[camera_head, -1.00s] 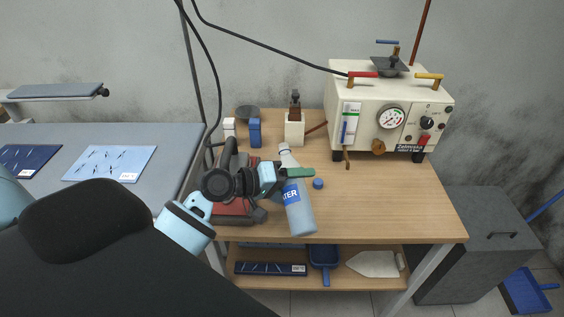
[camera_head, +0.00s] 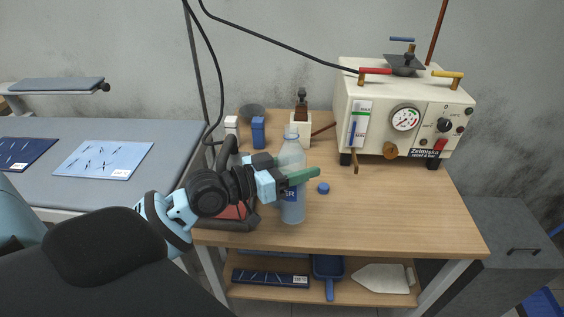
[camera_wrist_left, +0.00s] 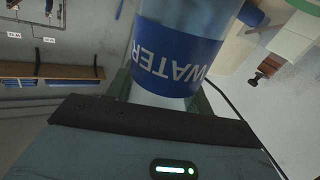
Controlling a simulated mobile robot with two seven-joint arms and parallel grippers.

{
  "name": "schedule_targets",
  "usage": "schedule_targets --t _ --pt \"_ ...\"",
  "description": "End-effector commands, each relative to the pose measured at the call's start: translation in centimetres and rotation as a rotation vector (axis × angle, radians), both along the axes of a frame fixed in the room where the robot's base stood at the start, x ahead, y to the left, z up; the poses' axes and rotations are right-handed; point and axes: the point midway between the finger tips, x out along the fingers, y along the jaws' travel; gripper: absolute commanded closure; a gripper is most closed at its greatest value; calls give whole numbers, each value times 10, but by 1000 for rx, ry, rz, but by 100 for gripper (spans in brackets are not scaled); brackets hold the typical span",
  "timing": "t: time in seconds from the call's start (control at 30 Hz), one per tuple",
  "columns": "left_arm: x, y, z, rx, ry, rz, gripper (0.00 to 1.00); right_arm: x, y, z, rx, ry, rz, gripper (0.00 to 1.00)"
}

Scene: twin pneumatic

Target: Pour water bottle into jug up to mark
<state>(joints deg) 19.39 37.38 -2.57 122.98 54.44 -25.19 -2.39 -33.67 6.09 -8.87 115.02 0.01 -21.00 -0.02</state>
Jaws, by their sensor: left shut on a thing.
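The clear water bottle (camera_head: 291,158) with a blue label stands about upright at the table's front middle. My left gripper (camera_head: 296,178) is shut on its middle, with green fingers across it. In the left wrist view the bottle (camera_wrist_left: 178,50) fills the upper middle, its WATER label upside down in the picture. I cannot tell whether its base touches the table. The bottle's top shows no cap; a blue cap (camera_head: 323,188) lies on the table to its right. I cannot make out a jug or its mark. My right gripper is not in view.
The wooden table (camera_head: 400,215) is clear at the front right. A cream machine (camera_head: 385,115) with a gauge stands at the back right. A red-and-black iron (camera_head: 228,215) is left.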

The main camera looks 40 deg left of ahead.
Motion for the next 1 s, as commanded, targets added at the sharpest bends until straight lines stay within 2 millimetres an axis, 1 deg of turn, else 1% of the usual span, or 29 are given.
schedule_targets --t 0.03,0.1,0.3,0.4,0.6,1.0 --pt "0 0 11 18 -24 -1 86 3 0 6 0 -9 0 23" --pt "0 0 20 34 -40 -1 86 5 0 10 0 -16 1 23" --pt "-1 -1 43 82 -87 0 86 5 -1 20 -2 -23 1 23" --pt "-1 -1 50 104 -104 0 86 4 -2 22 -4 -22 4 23" --pt "-1 -1 60 129 -126 0 86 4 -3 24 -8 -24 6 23" --pt "-1 -1 64 136 -132 0 86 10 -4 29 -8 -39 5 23"
